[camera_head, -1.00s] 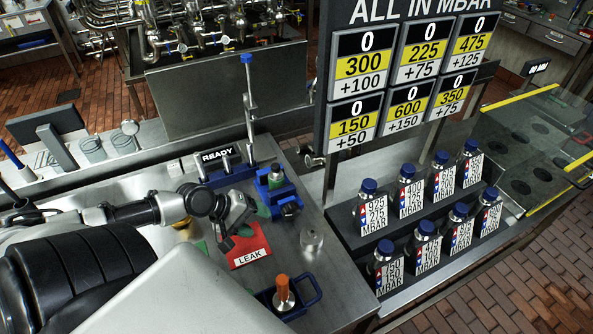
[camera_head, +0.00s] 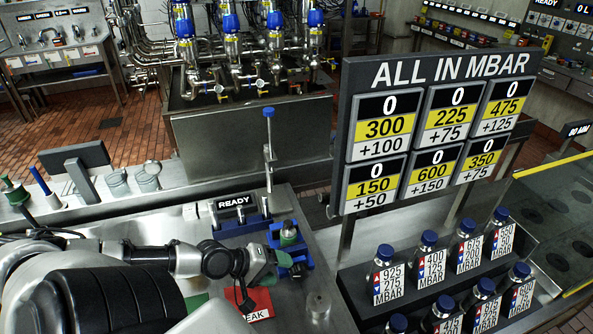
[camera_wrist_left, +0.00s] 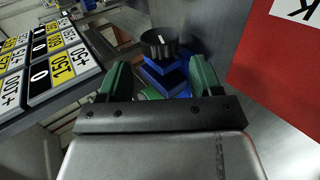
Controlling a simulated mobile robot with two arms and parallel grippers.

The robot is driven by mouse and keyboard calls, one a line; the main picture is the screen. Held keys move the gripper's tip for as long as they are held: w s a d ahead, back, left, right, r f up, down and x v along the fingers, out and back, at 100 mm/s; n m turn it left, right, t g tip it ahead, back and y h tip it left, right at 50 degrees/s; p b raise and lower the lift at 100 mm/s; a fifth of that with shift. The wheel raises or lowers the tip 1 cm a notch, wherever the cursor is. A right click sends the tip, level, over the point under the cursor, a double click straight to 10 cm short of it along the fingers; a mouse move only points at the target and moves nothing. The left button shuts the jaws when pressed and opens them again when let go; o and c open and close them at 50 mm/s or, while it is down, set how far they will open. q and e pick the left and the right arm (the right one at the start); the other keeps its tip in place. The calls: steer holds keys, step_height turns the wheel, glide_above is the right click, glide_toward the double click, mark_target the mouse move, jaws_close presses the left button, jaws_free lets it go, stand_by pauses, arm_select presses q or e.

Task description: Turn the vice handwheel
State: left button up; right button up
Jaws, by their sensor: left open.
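The blue vice (camera_head: 282,234) stands on the steel bench, in front of and right of the READY block. In the left wrist view the black round handwheel (camera_wrist_left: 160,42), with a pale mark on it, sits at the blue vice body (camera_wrist_left: 165,75). My left gripper (camera_wrist_left: 160,75) has its two green fingers apart, with the handwheel beyond and roughly between them, not visibly gripped. In the head view my left gripper (camera_head: 275,264) is close to the vice's near side, and the handwheel is hard to make out there. My right gripper is in neither view.
The READY block (camera_head: 234,202) stands beside the vice. A red LEAK card (camera_head: 248,303) lies below my gripper, with a small metal cylinder (camera_head: 318,305) to its right. The pressure board (camera_head: 432,130) and several labelled bottles (camera_head: 421,257) stand at the right.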

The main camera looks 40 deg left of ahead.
mark_target(292, 272)
arm_select(q)
steer(key=shift+x, duration=3.15)
steer(key=shift+d, duration=0.1)
steer(key=shift+c, duration=0.3)
